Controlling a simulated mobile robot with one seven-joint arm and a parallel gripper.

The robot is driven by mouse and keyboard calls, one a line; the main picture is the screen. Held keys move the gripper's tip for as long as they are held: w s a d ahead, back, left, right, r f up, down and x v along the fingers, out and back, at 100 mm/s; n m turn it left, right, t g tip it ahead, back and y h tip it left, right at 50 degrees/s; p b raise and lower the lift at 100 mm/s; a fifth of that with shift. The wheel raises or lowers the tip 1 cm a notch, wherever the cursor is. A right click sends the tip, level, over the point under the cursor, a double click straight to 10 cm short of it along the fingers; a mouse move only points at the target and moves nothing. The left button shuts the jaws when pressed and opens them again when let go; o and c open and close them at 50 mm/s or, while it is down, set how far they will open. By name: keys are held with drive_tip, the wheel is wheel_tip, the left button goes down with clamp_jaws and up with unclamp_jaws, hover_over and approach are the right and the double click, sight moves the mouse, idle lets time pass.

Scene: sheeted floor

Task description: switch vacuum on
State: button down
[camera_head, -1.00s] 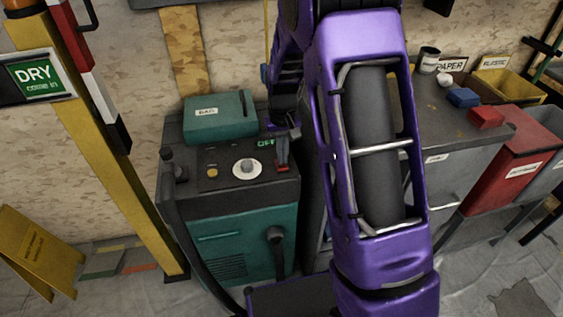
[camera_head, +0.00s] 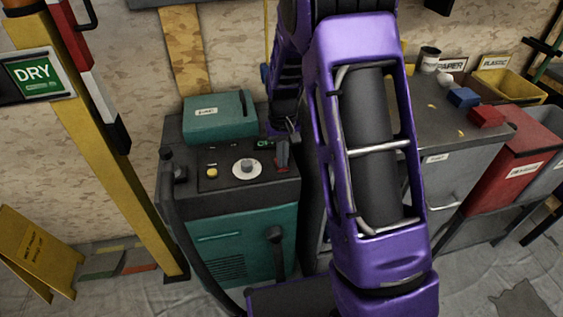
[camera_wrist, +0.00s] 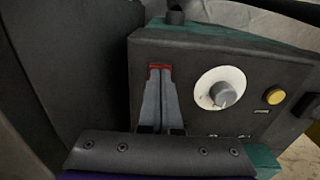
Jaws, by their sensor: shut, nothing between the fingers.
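The vacuum (camera_head: 238,235) is a green and dark grey machine with a dark control panel on top, left of my arm in the head view. The panel carries a white dial (camera_head: 247,168), a yellow button (camera_head: 212,172) and a small green-lettered label, partly covered. A red switch part (camera_head: 282,169) shows at the panel's right side. My gripper (camera_head: 282,158) reaches it from behind. In the wrist view my gripper (camera_wrist: 161,78) is shut, its grey fingers side by side with nothing between them. Their tips overlap the red switch (camera_wrist: 160,66), hiding most of it. I cannot tell whether they touch.
A green box (camera_head: 220,118) sits at the back of the vacuum, and a black hose (camera_head: 185,235) runs down its left front. A yellow post (camera_head: 110,160) stands left. A grey bench (camera_head: 450,165) with small blocks and a red bin (camera_head: 515,165) stand right.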

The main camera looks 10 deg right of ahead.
drive_tip(key=shift+f, duration=0.1)
drive_tip(key=shift+r+p, duration=2.6)
drive_tip(key=shift+r, duration=0.95)
